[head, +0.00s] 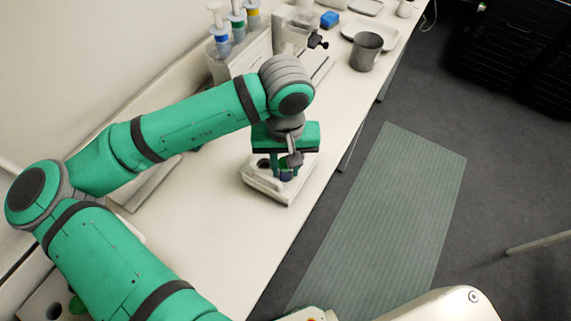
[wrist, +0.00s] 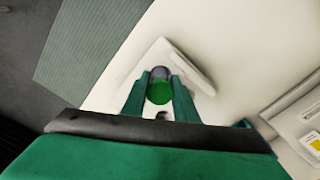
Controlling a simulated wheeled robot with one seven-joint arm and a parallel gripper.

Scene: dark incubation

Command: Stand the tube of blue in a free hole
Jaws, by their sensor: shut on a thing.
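My gripper (head: 286,168) points down over the white block on the bench, its two green fingers closed on a tube. In the wrist view my gripper (wrist: 160,95) has the tube (wrist: 160,92) between its fingers, with a round green end towards the camera and a grey-blue part beyond. In the head view a small dark blue part of the tube (head: 286,176) shows between the fingers. The white block (head: 268,187) lies below; it also shows in the wrist view (wrist: 142,66). A dark hole (wrist: 162,115) shows beside the tube. Whether the tube's bottom touches the block is hidden.
Pipettes with blue, green and yellow bands (head: 222,38) stand at the back, near a microscope-like device (head: 298,32). A holed block (head: 45,302) is at lower left.

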